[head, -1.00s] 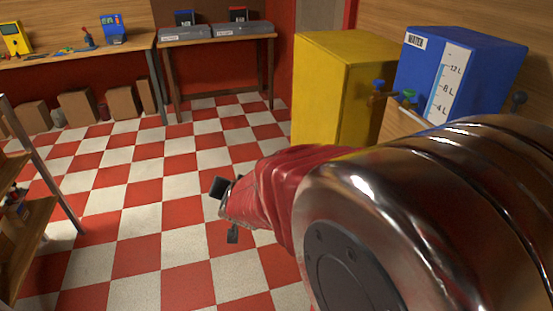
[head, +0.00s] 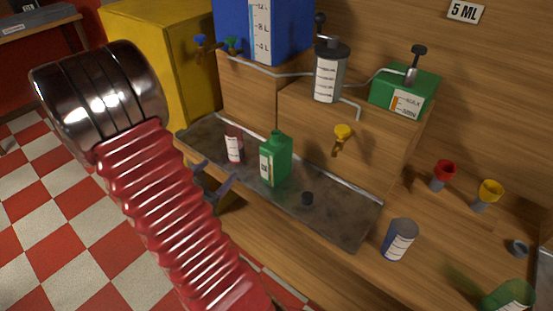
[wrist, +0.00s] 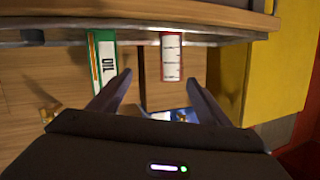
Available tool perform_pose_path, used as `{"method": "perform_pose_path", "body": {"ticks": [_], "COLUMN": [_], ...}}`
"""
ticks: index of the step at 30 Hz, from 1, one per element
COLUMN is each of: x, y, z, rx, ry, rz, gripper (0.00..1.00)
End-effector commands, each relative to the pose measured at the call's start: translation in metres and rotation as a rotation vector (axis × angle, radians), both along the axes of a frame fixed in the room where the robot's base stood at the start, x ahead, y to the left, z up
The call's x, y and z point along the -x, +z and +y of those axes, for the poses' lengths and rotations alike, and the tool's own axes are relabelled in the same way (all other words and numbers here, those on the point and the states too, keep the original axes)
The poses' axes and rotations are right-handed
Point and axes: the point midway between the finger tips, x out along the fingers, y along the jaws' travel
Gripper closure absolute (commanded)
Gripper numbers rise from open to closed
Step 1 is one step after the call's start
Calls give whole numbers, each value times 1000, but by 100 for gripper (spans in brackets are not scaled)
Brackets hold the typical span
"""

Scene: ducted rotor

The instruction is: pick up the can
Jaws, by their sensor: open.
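A grey-blue can (head: 398,240) with a white label stands on the wooden bench right of the tray. A green bottle (head: 275,160) and a small dark red container (head: 234,144) with a white label stand in the tray. In the wrist view, the green bottle (wrist: 103,62), marked OIL, is on the left and the red container (wrist: 171,58) is right of centre. My gripper (head: 216,178) is at the tray's front edge, near these two; it also shows in the wrist view (wrist: 158,82), open, with nothing between its fingers.
A wooden box behind carries a yellow tap (head: 343,135) that overhangs. A yellow cabinet (head: 165,55) stands left.

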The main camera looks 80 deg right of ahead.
Motion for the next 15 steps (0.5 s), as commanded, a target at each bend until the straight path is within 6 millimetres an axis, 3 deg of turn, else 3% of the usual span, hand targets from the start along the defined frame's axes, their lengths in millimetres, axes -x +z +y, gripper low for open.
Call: {"method": "perform_pose_path", "body": {"ticks": [3, 7, 10, 15], "x": [40, 75, 92, 102], "y": [-4, -1, 1, 4], "z": [-6, -6, -4, -3], "rx": [67, 136, 173, 199], "ry": [-114, -214, -263, -293], "rz": [78, 158, 204, 231], "gripper": [30, 30, 30, 30]}}
